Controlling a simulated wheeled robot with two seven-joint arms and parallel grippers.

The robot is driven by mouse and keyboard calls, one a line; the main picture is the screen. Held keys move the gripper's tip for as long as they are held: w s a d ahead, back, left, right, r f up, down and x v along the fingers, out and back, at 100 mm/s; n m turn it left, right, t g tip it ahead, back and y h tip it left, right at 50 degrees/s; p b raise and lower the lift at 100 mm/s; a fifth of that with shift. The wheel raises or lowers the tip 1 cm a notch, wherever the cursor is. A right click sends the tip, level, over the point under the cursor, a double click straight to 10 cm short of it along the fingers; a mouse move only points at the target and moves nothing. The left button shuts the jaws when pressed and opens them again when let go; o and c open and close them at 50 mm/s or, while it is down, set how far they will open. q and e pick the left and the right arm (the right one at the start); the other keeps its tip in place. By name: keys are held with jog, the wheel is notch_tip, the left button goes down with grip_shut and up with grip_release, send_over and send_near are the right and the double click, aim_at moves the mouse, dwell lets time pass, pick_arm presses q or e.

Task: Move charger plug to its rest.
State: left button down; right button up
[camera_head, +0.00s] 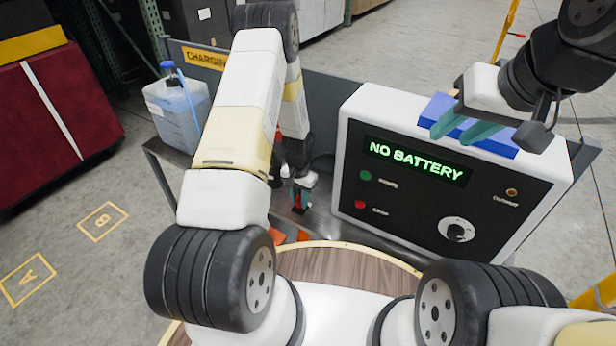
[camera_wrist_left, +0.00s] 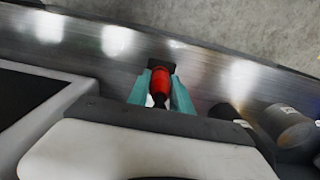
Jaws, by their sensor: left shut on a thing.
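The charger plug, red with a dark end, sits between the teal fingers of my left gripper (camera_head: 301,198). The plug (camera_wrist_left: 160,82) shows clearly in the left wrist view, with the fingers (camera_wrist_left: 160,92) closed on both its sides. A black block shows just beyond the plug's tip; I cannot tell whether they touch. The gripper is low over the metal bench, left of the charger box (camera_head: 350,185). My right gripper (camera_head: 466,127) has its teal fingers apart, in front of a blue block (camera_head: 438,106) on the box top. I cannot pick out the plug's rest.
The box display reads "NO BATTERY". A jug with a blue cap (camera_head: 178,110) stands on the bench (camera_head: 165,160) at left. Dark cylinders (camera_wrist_left: 290,127) lie beside the left gripper in the wrist view. A dark red strapped tote (camera_head: 75,120) is at far left.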

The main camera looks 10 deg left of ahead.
pick_arm(q)
jog(key=shift+f, duration=0.6)
dwell(0.4)
jog(key=c, duration=1.1)
grip_release()
jog(key=shift+o, duration=0.2)
jog(key=shift+r, duration=3.95)
